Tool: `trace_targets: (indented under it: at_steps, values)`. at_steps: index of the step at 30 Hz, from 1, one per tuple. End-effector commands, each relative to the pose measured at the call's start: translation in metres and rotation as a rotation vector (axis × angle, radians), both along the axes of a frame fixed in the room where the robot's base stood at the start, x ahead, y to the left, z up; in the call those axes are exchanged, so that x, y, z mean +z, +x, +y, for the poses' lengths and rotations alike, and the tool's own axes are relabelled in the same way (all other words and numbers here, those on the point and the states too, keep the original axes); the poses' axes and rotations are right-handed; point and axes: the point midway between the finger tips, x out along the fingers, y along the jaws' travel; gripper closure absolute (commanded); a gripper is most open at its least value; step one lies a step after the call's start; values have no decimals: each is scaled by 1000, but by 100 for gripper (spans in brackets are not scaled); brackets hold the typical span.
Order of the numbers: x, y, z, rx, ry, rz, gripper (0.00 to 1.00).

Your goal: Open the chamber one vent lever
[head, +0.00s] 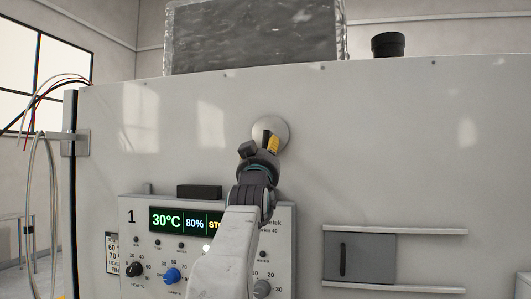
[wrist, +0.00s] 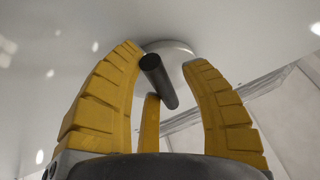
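The chamber (head: 380,140) is a big pale box, with a panel (head: 138,235) marked 1 on its front. A round pale disc (head: 282,127) sits on its front above the panel. In the wrist view the disc (wrist: 182,54) carries a dark rod-like vent lever (wrist: 159,82). My gripper (head: 262,143) is at the disc and partly covers it in the head view. In the wrist view its yellow fingers (wrist: 168,95) are spread around the lever, with gaps visible at the sides. Whether any finger touches the lever is unclear.
The panel's display (head: 186,221) reads 30°C and 80%, with knobs such as a blue one (head: 171,276) below. A grey sliding plate (head: 360,258) sits between two rails at right. A dark cap (head: 388,44) stands on top. Loose cables (head: 45,150) hang at left.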

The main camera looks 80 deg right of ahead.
Motion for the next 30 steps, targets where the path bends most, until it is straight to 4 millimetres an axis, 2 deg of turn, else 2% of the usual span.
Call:
trace_targets:
  at_steps: [3,16,23,30]
  values:
    - [0,0,0,-1,1,0,49]
    - [-2,-1,4,-1,3,0,49]
    - [-8,-3,18,-1,2,0,49]
    - [-19,-6,42,-1,3,0,49]
